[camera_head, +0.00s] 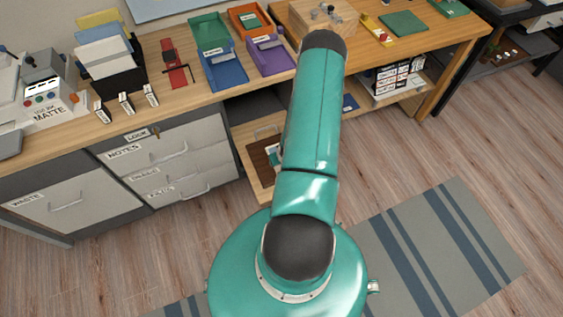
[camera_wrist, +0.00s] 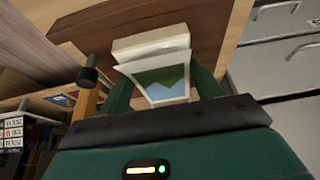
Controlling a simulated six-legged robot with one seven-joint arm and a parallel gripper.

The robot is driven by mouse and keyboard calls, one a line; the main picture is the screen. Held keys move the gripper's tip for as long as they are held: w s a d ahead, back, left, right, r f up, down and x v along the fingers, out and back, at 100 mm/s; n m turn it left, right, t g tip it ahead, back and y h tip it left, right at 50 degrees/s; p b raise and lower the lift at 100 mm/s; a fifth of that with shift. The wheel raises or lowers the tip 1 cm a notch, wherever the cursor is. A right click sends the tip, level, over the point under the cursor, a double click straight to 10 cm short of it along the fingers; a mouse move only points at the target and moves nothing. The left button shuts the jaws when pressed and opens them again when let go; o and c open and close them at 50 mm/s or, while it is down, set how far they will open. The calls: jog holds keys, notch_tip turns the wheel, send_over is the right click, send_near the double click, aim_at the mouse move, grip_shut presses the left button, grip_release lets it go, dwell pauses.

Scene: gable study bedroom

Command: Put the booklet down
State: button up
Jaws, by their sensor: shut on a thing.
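In the wrist view my gripper (camera_wrist: 162,88) is shut on a small booklet (camera_wrist: 165,78) with a white border and a green and blue picture on its face. The booklet stands out beyond the fingers, tilted. A pale, cream block-like thing (camera_wrist: 150,45) shows just behind its top edge, against a brown wooden surface (camera_wrist: 205,30). I cannot tell whether they touch. In the head view my arm hides my gripper. A small white and teal thing shows beside the arm, over an open wooden drawer (camera_head: 257,180); I cannot tell whether it is the booklet.
The long wooden desk (camera_head: 130,125) carries a green tray (camera_head: 208,32), a blue tray (camera_head: 226,68), a purple tray (camera_head: 268,58) and a black file holder (camera_head: 112,75). Labelled grey drawers (camera_head: 165,155) stand below, left of the open drawer. A striped rug (camera_head: 430,240) lies on the floor.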

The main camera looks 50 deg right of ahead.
jog(key=shift+w+d+f, duration=0.1)
jog(key=shift+d+f, duration=0.35)
jog(key=shift+f, duration=0.1)
jog(key=shift+d+f, duration=0.1)
jog(key=shift+f, duration=1.45)
jog(key=shift+f, duration=0.15)
jog(key=o, duration=1)
